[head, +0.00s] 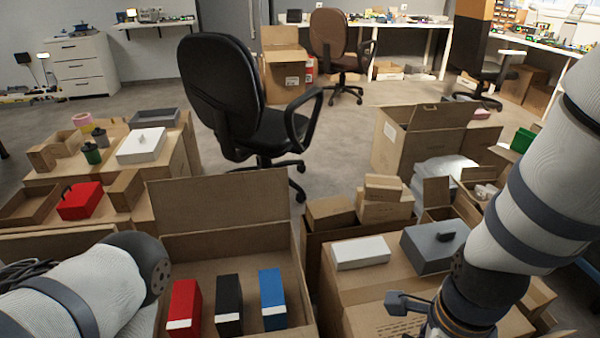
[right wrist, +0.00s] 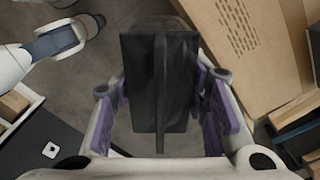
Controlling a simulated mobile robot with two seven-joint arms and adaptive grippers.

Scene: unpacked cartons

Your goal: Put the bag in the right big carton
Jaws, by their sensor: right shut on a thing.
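My right gripper (right wrist: 162,110) is shut on a black bag (right wrist: 180,75), with purple-padded fingers at both sides of it in the right wrist view. The bag hangs over grey floor beside a carton with printed marks (right wrist: 240,60). In the head view the right arm comes down at the right edge; its gripper is mostly cut off below and the bag is not visible. A large open carton (head: 430,115) stands at right. Another open carton (head: 220,205) at front centre holds red, black and blue boxes. My left arm shows, but its gripper is out of view.
A closed carton (head: 350,290) beside the right arm bears a white box (head: 360,252) and a grey box (head: 432,248). Smaller boxes crowd behind it. A black office chair (head: 235,100) stands beyond the front carton. Free floor lies around the chair.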

